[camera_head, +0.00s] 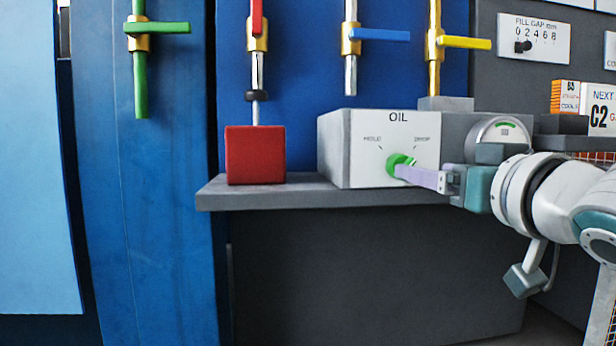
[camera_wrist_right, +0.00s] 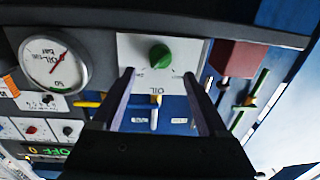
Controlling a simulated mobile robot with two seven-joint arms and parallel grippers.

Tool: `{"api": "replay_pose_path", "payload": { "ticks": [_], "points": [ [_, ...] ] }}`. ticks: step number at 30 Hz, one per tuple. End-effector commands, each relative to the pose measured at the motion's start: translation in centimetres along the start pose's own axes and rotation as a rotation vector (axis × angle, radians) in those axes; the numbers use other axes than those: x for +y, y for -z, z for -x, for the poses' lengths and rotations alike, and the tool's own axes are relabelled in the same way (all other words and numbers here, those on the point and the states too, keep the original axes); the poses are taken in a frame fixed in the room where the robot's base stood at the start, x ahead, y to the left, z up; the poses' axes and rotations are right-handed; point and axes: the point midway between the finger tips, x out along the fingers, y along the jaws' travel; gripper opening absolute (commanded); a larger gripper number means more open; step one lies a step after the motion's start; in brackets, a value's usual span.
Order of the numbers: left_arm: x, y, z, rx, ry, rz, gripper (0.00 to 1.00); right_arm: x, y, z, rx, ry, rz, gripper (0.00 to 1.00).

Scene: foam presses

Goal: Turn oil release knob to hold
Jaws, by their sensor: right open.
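The oil release knob is a green knob (camera_head: 399,160) on the white front panel of the OIL box (camera_head: 350,150). The panel reads HOLD at upper left and DROP at upper right of the knob. My right gripper (camera_head: 402,172) comes in from the right, and its finger hides part of the knob. In the right wrist view, which is upside down, the knob (camera_wrist_right: 160,54) lies just beyond and between the tips of my open, empty right gripper (camera_wrist_right: 158,74). I cannot tell which mark the knob points to. My left gripper is not in view.
A red block (camera_head: 255,156) stands on the grey shelf (camera_head: 310,194) left of the box. A round gauge (camera_head: 503,132) is right of it. Green (camera_head: 140,55), red, blue (camera_head: 380,35) and yellow (camera_head: 465,43) valve handles hang above. Space below the shelf is clear.

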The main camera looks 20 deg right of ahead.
Motion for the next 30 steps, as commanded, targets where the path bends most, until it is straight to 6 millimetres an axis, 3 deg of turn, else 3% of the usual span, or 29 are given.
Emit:
{"api": "replay_pose_path", "payload": {
  "ticks": [3, 10, 23, 30],
  "points": [
    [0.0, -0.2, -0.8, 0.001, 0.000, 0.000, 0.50, 0.1, -0.2, -2.2, 0.002, -0.002, 0.001, 0.77],
    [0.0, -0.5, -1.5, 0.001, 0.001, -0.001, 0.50, 0.1, -0.1, -5.0, 0.000, -0.002, 0.000, 0.77],
    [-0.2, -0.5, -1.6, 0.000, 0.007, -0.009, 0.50, 0.0, -0.1, -5.9, -0.002, -0.001, 0.001, 0.77],
    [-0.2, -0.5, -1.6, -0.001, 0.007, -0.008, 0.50, 0.0, -0.1, -5.9, -0.002, -0.001, 0.001, 0.50]
  ]
}}
